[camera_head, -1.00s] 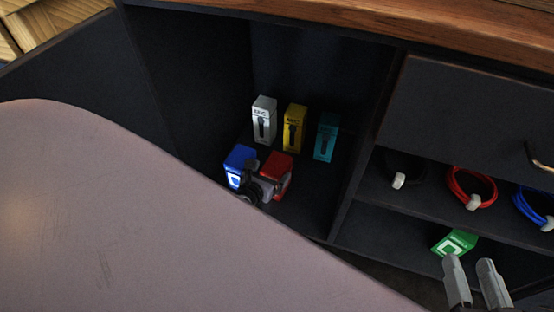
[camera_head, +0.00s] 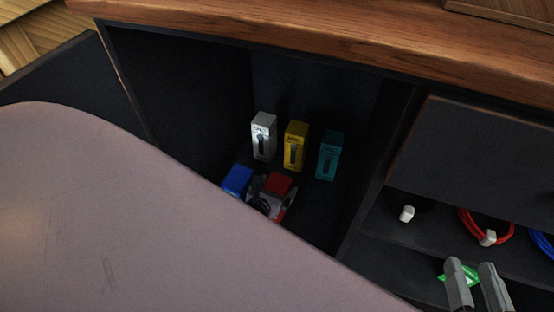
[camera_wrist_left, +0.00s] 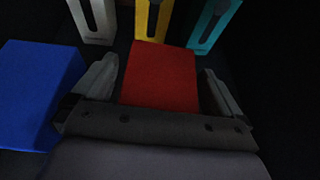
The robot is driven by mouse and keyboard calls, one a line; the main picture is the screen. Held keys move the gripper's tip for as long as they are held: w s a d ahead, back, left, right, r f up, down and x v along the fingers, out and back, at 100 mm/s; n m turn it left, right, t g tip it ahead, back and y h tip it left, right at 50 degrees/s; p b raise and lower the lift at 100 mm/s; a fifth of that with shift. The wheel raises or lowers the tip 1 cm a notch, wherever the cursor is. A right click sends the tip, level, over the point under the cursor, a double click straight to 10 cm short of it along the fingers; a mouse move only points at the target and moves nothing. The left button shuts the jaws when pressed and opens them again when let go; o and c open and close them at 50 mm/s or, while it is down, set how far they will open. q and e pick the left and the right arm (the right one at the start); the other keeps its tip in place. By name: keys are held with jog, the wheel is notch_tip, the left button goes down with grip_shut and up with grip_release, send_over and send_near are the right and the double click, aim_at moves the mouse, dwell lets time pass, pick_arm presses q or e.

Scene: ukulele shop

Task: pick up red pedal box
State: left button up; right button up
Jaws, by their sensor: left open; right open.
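The red pedal box (camera_head: 279,184) sits inside the dark cabinet compartment, beside a blue box (camera_head: 237,180). In the left wrist view the red box (camera_wrist_left: 160,75) lies between the two fingers of my left gripper (camera_wrist_left: 158,90). The fingers are open, one on each side, with a small gap visible at the right. In the head view my left gripper (camera_head: 272,190) is at the red box, partly hidden by the pale rounded surface in front.
Behind the red box stand upright white (camera_head: 264,136), yellow (camera_head: 295,146) and teal (camera_head: 329,155) boxes. The compartment's side walls are close by. Coiled red (camera_head: 482,226) and blue (camera_head: 543,246) cables lie on the right shelf. A wooden countertop (camera_head: 330,35) overhangs above.

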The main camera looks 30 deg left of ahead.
jog(key=shift+r, duration=0.25)
pick_arm(q)
jog(key=c, duration=0.4)
jog(key=shift+r, duration=0.1)
jog(key=c, duration=1.4)
jog(key=shift+o, duration=0.2)
pick_arm(e)
jog(key=shift+s, duration=0.1)
